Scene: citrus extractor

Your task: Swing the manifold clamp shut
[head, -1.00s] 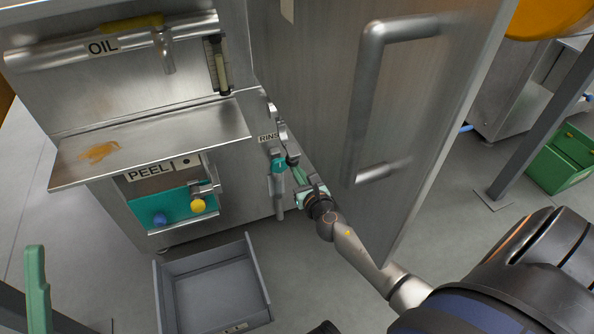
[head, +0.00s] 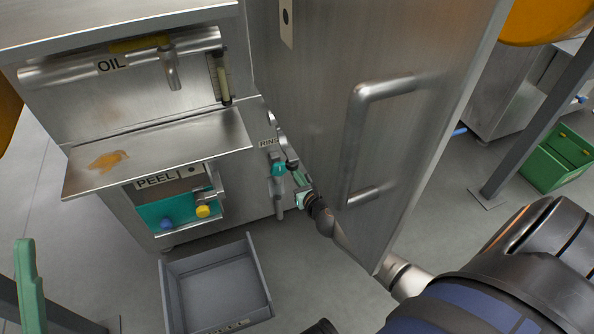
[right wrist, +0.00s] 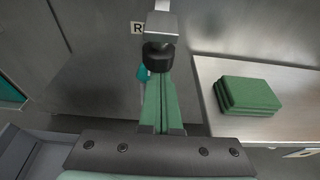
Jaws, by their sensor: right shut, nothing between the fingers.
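The manifold clamp seems to be the bright metal arm (head: 283,140) with a black knob (head: 292,165) beside the RINSE label; the panel edge partly hides it. In the right wrist view the knob (right wrist: 160,57) hangs below a square metal bracket (right wrist: 161,27). My right gripper (head: 300,180) is just below the knob in the head view. Its green fingers (right wrist: 159,92) are together and empty, their tips close under the knob; I cannot tell whether they touch. A green upright part (head: 28,285) at the left edge may be a finger of my left gripper.
A large steel panel with a bar handle (head: 352,145) stands right beside my right forearm. A teal-collared rinse pipe (head: 279,168) hangs left of the gripper. A grey open tray (head: 262,275) is below. Green blocks (right wrist: 247,94) lie on a metal surface (right wrist: 292,120).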

